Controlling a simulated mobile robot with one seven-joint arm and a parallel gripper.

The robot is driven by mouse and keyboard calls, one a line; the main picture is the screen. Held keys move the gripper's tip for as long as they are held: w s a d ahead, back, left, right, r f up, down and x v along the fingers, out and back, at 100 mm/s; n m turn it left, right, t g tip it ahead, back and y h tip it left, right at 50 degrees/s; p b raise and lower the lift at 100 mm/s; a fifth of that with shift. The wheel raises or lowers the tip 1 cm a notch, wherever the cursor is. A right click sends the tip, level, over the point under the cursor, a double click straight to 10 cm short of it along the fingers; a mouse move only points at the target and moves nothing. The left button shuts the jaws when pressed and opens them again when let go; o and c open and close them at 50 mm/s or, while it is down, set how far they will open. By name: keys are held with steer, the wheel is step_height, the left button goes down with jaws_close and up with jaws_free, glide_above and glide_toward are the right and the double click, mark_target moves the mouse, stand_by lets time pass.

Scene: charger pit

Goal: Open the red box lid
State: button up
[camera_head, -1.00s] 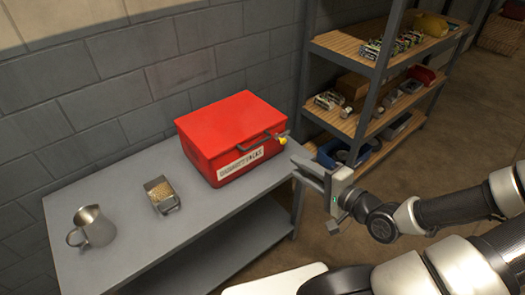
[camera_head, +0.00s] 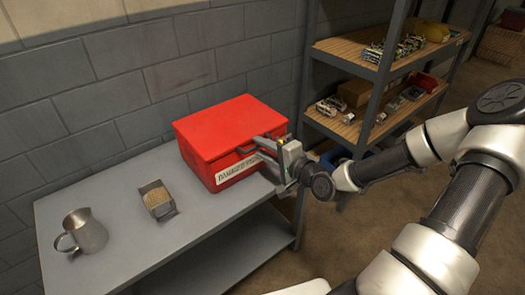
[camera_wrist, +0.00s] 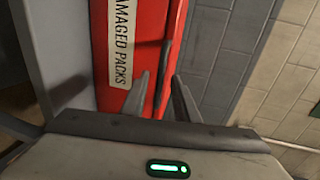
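The red box (camera_head: 228,136) stands on the grey metal table with its lid down. A white label reading "DAMAGED PACKS" (camera_head: 237,167) is on its front. My gripper (camera_head: 262,150) is at the right part of the box's front and hides part of the dark handle and the yellow piece there. In the wrist view my gripper (camera_wrist: 160,98) has its two fingers apart, with a gap between them, close to the red box front (camera_wrist: 148,45) and the lid edge. I cannot tell whether the fingers touch the box or the handle.
A metal jug (camera_head: 82,232) and a small metal tray with grainy contents (camera_head: 158,198) stand on the table (camera_head: 120,208), left of the box. A shelf rack (camera_head: 345,55) with several items stands to the right. A block wall is behind the table.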

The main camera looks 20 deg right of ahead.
steer(key=shift+w, duration=0.1)
jaws_close()
